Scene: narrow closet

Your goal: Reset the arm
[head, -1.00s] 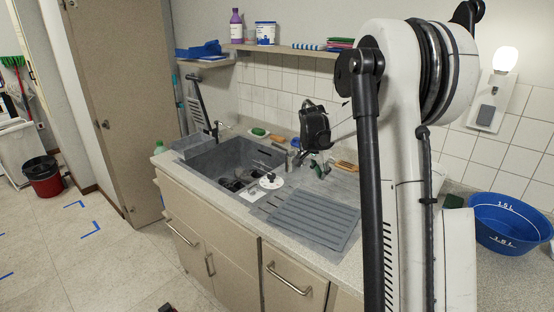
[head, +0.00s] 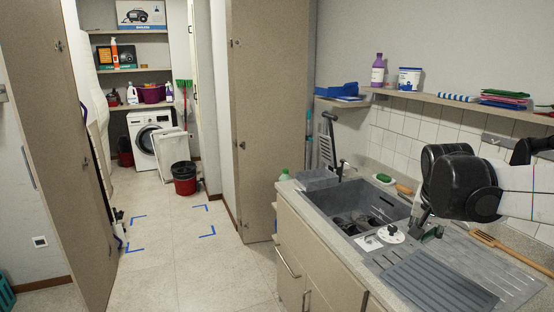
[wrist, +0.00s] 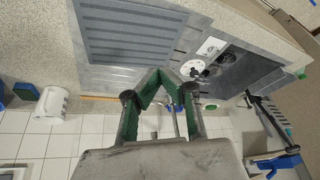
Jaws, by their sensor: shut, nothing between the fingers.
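My gripper shows in the wrist view (wrist: 166,78), its green-and-black fingers shut and empty. In the head view the dark arm end covers much of it, and a small green part (head: 432,233) shows above the counter. It is over the grey sink unit, between the basin (head: 345,196) and the ribbed drainboard (head: 440,283). I cannot tell from the head view how far it is above the surface. The drainboard also shows in the wrist view (wrist: 135,35).
A white round thing (head: 391,233) sits by the basin. A wooden fork-like utensil (head: 500,245) lies behind the drainboard.

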